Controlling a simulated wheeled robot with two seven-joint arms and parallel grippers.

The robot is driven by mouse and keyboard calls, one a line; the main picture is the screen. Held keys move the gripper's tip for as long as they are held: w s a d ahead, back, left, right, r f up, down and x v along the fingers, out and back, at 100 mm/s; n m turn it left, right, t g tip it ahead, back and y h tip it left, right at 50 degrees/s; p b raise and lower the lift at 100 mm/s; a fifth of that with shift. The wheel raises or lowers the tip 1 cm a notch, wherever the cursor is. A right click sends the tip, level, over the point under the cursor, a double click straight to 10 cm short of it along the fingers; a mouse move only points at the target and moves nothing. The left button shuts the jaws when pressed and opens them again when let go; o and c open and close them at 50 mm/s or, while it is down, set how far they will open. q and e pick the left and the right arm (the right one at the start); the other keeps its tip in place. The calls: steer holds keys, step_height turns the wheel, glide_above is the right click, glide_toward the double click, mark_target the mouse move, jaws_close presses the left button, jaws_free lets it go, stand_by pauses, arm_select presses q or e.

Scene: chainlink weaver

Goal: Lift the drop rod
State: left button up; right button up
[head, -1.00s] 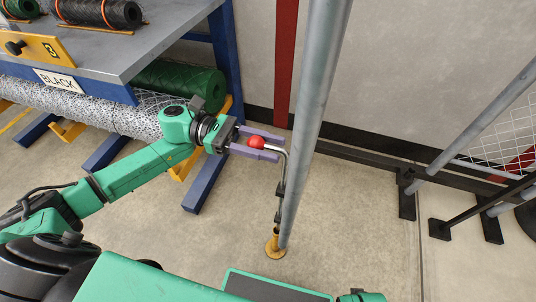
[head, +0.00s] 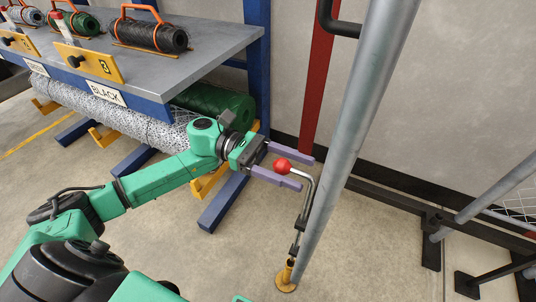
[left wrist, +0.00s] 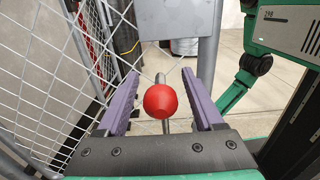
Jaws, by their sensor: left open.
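The drop rod (head: 303,215) is a thin grey bent rod with a red ball knob (head: 282,166) at its top end. It stands upright along a grey gate post (head: 352,130), its lower end at a round yellow floor socket (head: 287,277). My left gripper (head: 298,172) is open, its two purple fingers on either side of the red knob. In the left wrist view the red knob (left wrist: 160,101) sits between the purple fingers, with visible gaps on both sides. My right gripper is not in view.
A steel bench (head: 190,45) with wire rolls, such as a black roll (head: 150,34), stands at the left. A green roll (head: 218,106) lies beneath it. A black handle (head: 340,22) juts from the post. Wire mesh (left wrist: 45,75) shows in the left wrist view.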

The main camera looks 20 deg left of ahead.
arm_select(q)
steer(key=shift+a+f, duration=0.1)
steer(key=shift+a, duration=0.25)
steer(key=a+b, duration=0.2)
steer(key=a, duration=1.2)
steer(key=shift+w, duration=0.45)
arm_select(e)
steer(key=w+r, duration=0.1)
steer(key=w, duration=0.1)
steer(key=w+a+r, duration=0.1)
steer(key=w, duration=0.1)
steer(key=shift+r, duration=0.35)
